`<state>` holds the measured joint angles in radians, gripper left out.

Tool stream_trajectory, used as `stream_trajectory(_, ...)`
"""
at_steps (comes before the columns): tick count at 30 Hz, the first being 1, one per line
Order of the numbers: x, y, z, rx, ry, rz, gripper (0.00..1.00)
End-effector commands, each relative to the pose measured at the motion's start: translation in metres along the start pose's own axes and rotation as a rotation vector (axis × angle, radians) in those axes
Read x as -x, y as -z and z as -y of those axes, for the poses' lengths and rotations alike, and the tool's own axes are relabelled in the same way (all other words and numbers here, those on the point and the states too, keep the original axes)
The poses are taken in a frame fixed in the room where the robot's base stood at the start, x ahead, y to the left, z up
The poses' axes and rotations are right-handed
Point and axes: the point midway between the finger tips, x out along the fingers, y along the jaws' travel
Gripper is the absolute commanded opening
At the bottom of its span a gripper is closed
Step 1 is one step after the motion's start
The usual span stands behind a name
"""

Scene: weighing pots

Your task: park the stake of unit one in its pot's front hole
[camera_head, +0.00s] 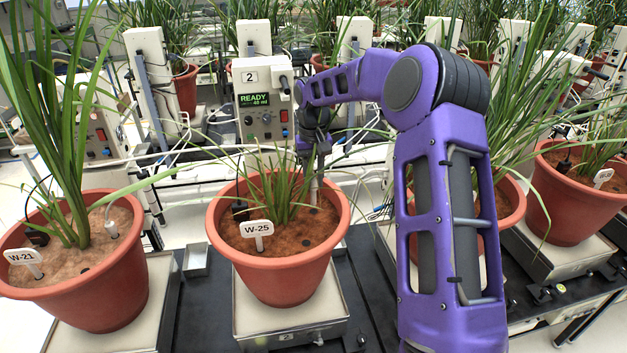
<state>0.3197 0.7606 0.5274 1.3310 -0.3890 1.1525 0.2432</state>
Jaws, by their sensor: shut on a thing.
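A terracotta pot (280,268) labelled W-25 stands at the centre in front of the box marked 2 (262,85), whose screen reads READY. My gripper (314,170) is over the right rear part of this pot, shut on a pale upright stake (314,192). The stake's lower end is at or just above the soil; I cannot tell which. A dark front hole (307,241) shows in the soil. Another pot (92,302), labelled W-21, stands at the left with a white stake (111,228) in its soil and a dark hole (83,268). I see no unit-one mark.
Grass leaves rise from each pot and partly hide my gripper. My arm fills the right centre and hides part of another pot (508,205). A further pot (570,205) stands at the far right.

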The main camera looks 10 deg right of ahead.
Motion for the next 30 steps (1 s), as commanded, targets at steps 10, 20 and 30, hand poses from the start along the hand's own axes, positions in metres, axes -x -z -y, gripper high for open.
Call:
stream_trajectory(10, 0.016, 0.000, 0.000, -0.001, -0.001, -0.001, 0.00)
stream_trajectory(20, 0.036, 0.000, 0.000, 0.000, -0.001, -0.002, 0.00)
stream_trajectory(30, 0.056, 0.000, 0.000, -0.001, 0.000, -0.001, 0.00)
